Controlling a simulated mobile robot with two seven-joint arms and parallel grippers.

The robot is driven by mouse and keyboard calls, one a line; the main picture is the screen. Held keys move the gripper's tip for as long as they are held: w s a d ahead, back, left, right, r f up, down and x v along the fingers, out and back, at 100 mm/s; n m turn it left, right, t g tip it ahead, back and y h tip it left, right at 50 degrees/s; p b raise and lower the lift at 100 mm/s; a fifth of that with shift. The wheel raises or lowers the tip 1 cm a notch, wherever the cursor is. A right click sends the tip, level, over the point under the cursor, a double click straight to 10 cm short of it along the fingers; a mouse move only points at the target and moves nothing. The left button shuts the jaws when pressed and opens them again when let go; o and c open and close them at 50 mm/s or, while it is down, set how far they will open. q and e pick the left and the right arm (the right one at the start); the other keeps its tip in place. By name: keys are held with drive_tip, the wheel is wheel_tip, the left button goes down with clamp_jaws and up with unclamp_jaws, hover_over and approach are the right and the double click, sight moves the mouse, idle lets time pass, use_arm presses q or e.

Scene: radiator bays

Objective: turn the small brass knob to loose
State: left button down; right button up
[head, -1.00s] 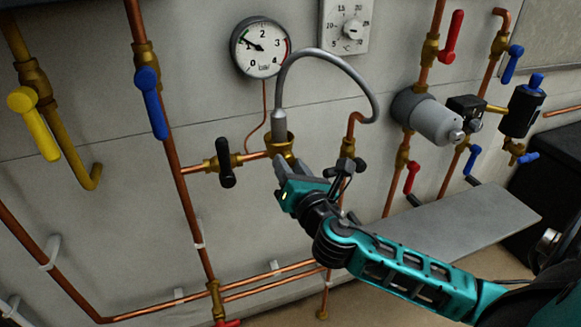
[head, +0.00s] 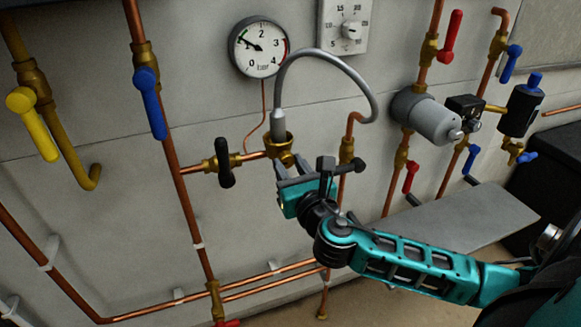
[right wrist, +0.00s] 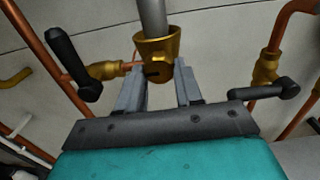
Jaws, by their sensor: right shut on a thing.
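The small brass knob (head: 287,158) is on the brass fitting below the cup that holds the grey hose end. In the right wrist view the knob (right wrist: 153,73) lies between my two grey fingers, with a dark mark on its face. My right gripper (head: 292,170) is shut on it, and its fingers hide part of the knob in the head view. It also shows from behind in the right wrist view (right wrist: 160,80). My left gripper is not in view.
A black lever (head: 224,163) stands left of the fitting, and another black lever (head: 358,165) sits close to my right gripper's right. The grey hose (head: 335,62) arches above. A pressure gauge (head: 259,47) hangs on the wall. A grey shelf (head: 450,222) lies behind my forearm.

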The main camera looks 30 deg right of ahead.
drive_tip(key=shift+r, duration=0.1)
drive_tip(key=o, duration=1)
drive_tip(key=shift+w, duration=0.1)
drive_tip(key=b+v, duration=0.1)
drive_tip(key=v, duration=1.2)
drive_tip(key=shift+d, duration=0.1)
drive_tip(key=s+a+f+m+g+y, duration=0.1)
drive_tip(key=a+f+m+g+y, duration=0.1)
drive_tip(key=f+m, duration=0.6)
drive_tip(key=s+a+f+m+g+y, duration=0.1)
drive_tip(key=a+f+m, duration=0.3)
drive_tip(key=f+m, duration=0.4)
drive_tip(key=s+a+f+m+g+y, duration=0.2)
drive_tip(key=f+m, duration=0.7)
drive_tip(key=m, duration=0.6)
drive_tip(key=shift+a+f+g+y, duration=0.1)
drive_tip(key=shift+a+g+y, duration=0.45)
drive_tip(key=shift+g+y, duration=0.2)
